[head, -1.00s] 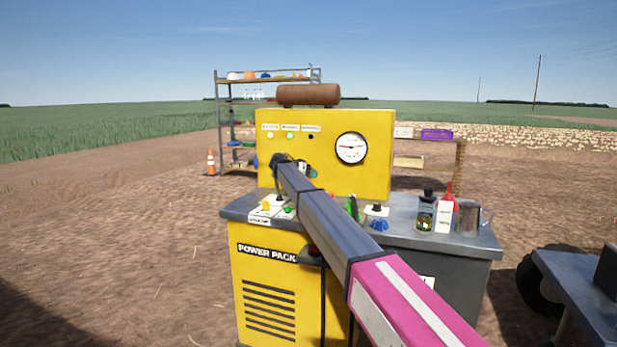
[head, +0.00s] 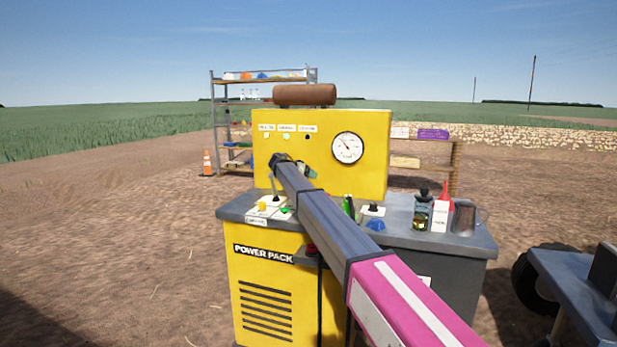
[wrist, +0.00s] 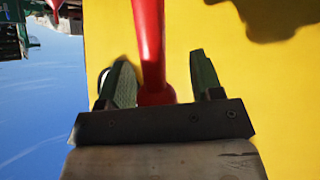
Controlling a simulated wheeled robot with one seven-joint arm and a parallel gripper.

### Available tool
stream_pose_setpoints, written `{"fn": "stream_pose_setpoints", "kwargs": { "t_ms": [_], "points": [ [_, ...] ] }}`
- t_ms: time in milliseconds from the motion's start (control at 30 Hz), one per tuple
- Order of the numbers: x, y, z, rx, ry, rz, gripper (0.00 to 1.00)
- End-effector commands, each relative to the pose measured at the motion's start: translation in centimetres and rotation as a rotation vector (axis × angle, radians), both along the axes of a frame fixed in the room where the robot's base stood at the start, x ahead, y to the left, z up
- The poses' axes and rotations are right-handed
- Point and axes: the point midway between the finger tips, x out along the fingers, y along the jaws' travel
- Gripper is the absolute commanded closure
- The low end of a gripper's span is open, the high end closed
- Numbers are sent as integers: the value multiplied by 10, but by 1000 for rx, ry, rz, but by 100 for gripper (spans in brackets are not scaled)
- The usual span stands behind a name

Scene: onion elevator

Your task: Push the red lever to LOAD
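The red lever (wrist: 150,45) shows in the wrist view as a red shaft with a wider red base, in front of a yellow surface. My gripper (wrist: 162,78) is open, with its two green fingers on either side of the lever's lower part. A gap shows between the shaft and the right finger; I cannot tell whether the left finger touches it. In the head view my arm reaches to the yellow panel of the power pack (head: 265,290) and hides most of the gripper and the lever. No LOAD mark is readable.
A gauge (head: 347,148) sits on the yellow panel (head: 372,120). A small metal lever (head: 274,184) and coloured knobs stand on the left worktop. Bottles (head: 440,213) and a metal mug (head: 464,220) stand at the right. A shelf rack (head: 214,125) is behind.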

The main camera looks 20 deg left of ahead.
Motion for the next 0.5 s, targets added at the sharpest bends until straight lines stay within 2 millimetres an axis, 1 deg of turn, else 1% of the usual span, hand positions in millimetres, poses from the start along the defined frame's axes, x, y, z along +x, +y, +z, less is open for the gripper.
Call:
{"fn": "stream_pose_setpoints", "kwargs": {
  "t_ms": [333,500],
  "points": [
    [-2,1,3,0,-1,-1,40],
    [-9,9,8,0,-2,0,40]
  ]
}}
